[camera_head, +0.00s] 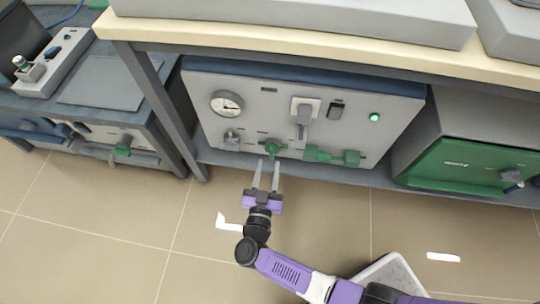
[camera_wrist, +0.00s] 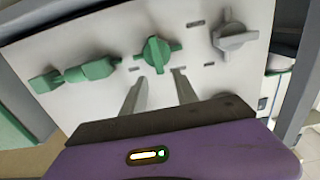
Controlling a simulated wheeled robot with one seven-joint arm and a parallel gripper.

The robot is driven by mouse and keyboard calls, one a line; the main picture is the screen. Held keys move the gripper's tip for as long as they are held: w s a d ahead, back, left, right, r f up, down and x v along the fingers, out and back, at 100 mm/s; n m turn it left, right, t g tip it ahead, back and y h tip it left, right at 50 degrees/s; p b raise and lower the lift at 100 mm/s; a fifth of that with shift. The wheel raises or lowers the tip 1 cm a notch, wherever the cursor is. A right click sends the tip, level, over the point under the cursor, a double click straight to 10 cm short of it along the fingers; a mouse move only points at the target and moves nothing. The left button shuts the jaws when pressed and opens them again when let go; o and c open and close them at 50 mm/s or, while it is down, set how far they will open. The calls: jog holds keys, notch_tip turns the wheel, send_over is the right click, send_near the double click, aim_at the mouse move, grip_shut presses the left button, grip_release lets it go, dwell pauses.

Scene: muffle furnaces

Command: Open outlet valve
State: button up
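A light grey control unit (camera_head: 260,110) stands on the shelf under the bench. Its front has a green knob (camera_head: 273,147) with a crossbar, which also shows in the wrist view (camera_wrist: 157,55). Right of it in the head view is a green pipe fitting (camera_head: 332,156); left is a grey knob (camera_head: 231,137), also in the wrist view (camera_wrist: 235,38). No readable label shows which one is the outlet valve. My gripper (camera_head: 266,175) is open and empty, its fingers pointing at the green knob. In the wrist view the fingertips (camera_wrist: 158,82) sit just below the knob, apparently not touching it.
The unit also carries a round gauge (camera_head: 227,103), a grey plug in a socket (camera_head: 304,110), a dark switch (camera_head: 336,110) and a lit green lamp (camera_head: 374,118). The bench top (camera_head: 240,38) overhangs it. A bench leg (camera_head: 165,110) stands left. A green-fronted box (camera_head: 455,166) stands right.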

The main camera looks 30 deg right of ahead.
aim_at(271, 152)
jog(key=shift+b+x, duration=0.6)
jog(key=shift+x, duration=1.7)
grip_shut()
